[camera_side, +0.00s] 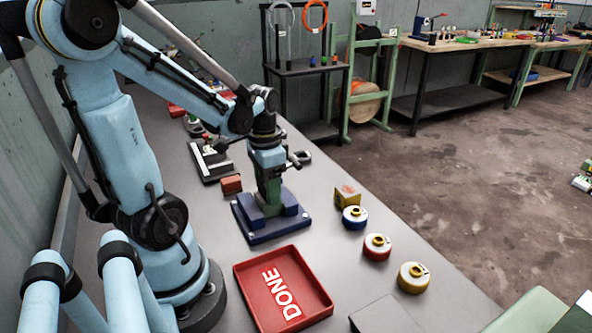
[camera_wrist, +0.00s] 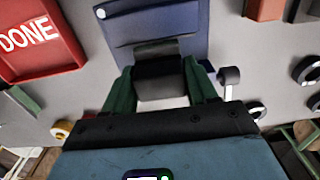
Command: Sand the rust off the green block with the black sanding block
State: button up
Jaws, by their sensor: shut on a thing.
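My gripper (camera_side: 268,187) is low over a blue fixture (camera_side: 262,233) on the table. In the wrist view its green fingers (camera_wrist: 160,90) are shut on a dark block, which looks like the black sanding block (camera_wrist: 160,72). The blue fixture (camera_wrist: 145,24) lies just beyond the held block there; I cannot tell whether they touch. I cannot make out a green block apart from the green fingers; it may be hidden by the gripper.
A red DONE tray (camera_side: 248,272) lies in front of the fixture. To its right are a yellow block with an orange-brown patch (camera_side: 346,203) and blue (camera_side: 355,222), red (camera_side: 377,252) and yellow (camera_side: 413,283) round pieces. A red-brown block (camera_side: 231,184) is left.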

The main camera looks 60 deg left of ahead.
jog(key=s, duration=0.3)
jog(key=shift+s+r, duration=0.1)
jog(key=shift+s, duration=0.05)
jog(key=shift+w, duration=2.8)
jog(key=shift+w+r, duration=0.25)
jog(key=shift+r, duration=3.8)
